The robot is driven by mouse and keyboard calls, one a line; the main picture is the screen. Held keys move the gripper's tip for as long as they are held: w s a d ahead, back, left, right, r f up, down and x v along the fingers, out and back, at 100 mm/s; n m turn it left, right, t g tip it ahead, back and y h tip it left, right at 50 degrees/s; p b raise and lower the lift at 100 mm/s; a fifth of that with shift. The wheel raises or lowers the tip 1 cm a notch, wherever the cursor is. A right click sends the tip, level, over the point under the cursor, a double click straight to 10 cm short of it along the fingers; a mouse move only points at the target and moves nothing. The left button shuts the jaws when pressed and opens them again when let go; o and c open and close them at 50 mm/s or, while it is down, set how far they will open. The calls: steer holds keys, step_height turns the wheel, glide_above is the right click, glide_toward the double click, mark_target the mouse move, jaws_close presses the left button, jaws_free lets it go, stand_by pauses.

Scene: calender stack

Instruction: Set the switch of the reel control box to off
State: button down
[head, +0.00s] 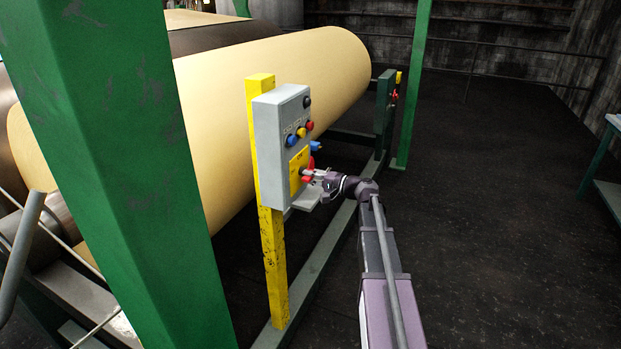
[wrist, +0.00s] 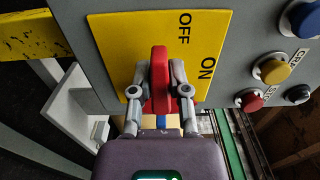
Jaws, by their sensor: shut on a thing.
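The reel control box (head: 271,151) is a grey box on a yellow post. Its yellow switch plate (head: 296,167) also fills the middle of the wrist view (wrist: 115,45), with the words OFF and ON. The red switch handle (wrist: 160,75) stands roughly upright in the wrist picture, left of both words. I cannot tell for sure which setting it is at. My gripper (wrist: 158,90) is shut on the handle, one finger on each side. In the head view, my gripper (head: 308,174) is at the box's lower face and partly hides the handle.
Blue, yellow, red and black buttons (wrist: 274,72) sit on the box beside the plate. A grey bracket (wrist: 78,118) juts out near the box's lower end. A large cream roll (head: 290,75) lies behind, and a green column (head: 118,140) stands at left. The floor at right is open.

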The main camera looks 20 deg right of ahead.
steer(key=c, duration=0.6)
jaws_free()
steer(key=shift+w+a, duration=0.1)
steer(key=v, duration=1.2)
